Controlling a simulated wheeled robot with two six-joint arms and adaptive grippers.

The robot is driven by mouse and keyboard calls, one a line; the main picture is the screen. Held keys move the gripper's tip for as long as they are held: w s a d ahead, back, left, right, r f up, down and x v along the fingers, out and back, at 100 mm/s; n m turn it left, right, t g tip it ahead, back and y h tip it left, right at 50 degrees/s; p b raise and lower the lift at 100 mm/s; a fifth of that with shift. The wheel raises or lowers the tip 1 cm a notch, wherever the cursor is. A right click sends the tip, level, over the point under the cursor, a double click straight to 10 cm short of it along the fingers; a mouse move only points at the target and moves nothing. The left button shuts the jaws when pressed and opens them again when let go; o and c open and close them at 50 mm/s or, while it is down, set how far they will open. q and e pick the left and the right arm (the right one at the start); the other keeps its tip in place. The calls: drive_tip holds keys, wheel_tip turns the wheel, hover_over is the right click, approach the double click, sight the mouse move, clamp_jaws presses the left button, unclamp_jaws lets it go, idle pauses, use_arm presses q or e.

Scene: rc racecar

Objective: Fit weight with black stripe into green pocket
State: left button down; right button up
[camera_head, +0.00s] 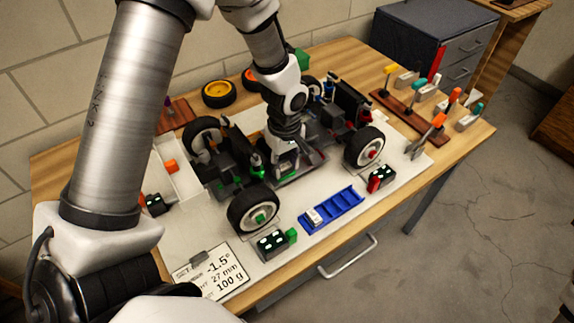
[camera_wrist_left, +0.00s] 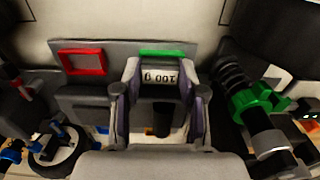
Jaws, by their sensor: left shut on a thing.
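My left gripper (camera_wrist_left: 160,92) is shut on a pale block marked "100 g" (camera_wrist_left: 157,77), the weight, whose label reads upside down in the left wrist view. A dark patch shows below the label; I cannot tell whether it is the black stripe. The green pocket (camera_wrist_left: 163,53) shows as a green edge just behind the weight, mostly hidden by it. I cannot tell whether the weight is inside it. In the head view my left gripper (camera_head: 286,143) points down over the middle of the car (camera_head: 320,125), and the weight is not clear there. My right gripper is not in view.
A red-framed pocket (camera_wrist_left: 83,62) lies left of the green one. A green-collared damper (camera_wrist_left: 255,104) stands close at right. A blue tray (camera_head: 342,204) holds one pale block (camera_head: 313,216). A card (camera_head: 210,275) reads -1.5°, 27 mm, 100 g.

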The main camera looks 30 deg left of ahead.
sight(285, 168)
use_arm(q)
drive_tip(key=shift+s, duration=0.15)
drive_tip(key=c, duration=0.7)
unclamp_jaws()
drive_tip(key=shift+f, duration=0.1)
drive_tip(key=shift+o, duration=0.2)
wheel_tip(285, 168, up, 12)
drive_tip(key=shift+r, duration=0.25)
